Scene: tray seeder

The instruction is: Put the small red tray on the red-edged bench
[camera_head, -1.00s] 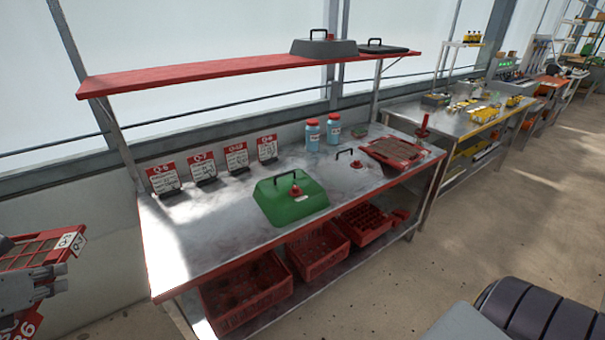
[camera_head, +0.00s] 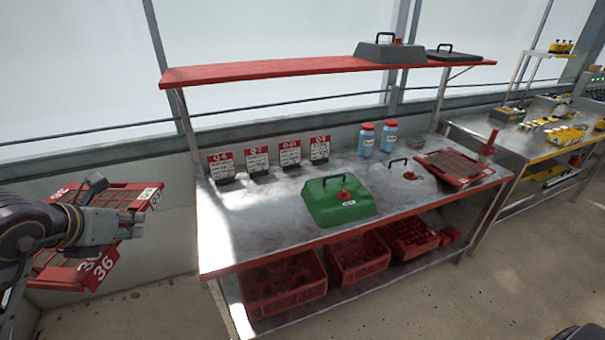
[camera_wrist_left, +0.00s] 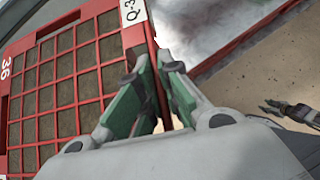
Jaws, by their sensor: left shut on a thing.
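The small red tray (camera_head: 122,189) has a grid of soil-filled cells and white labels, including "36". It is in the air at the left of the head view, left of the red-edged bench (camera_head: 235,222) and apart from it. My left gripper (camera_head: 130,224) is shut on the tray's edge and hides part of it. In the left wrist view the closed fingers (camera_wrist_left: 152,98) grip the red rim beside the "Q-3" label, with the cells (camera_wrist_left: 65,85) to the left. A dark gripper (camera_wrist_left: 290,110), likely my right one, shows small at the right; its jaws are unclear.
The bench's left part is bare. Label stands (camera_head: 257,162) line its back. A green lid (camera_head: 335,203), a clear lid (camera_head: 395,185), bottles (camera_head: 367,140) and another red tray (camera_head: 455,168) occupy the rest. A red shelf (camera_head: 290,68) overhangs it; red crates (camera_head: 285,290) sit below.

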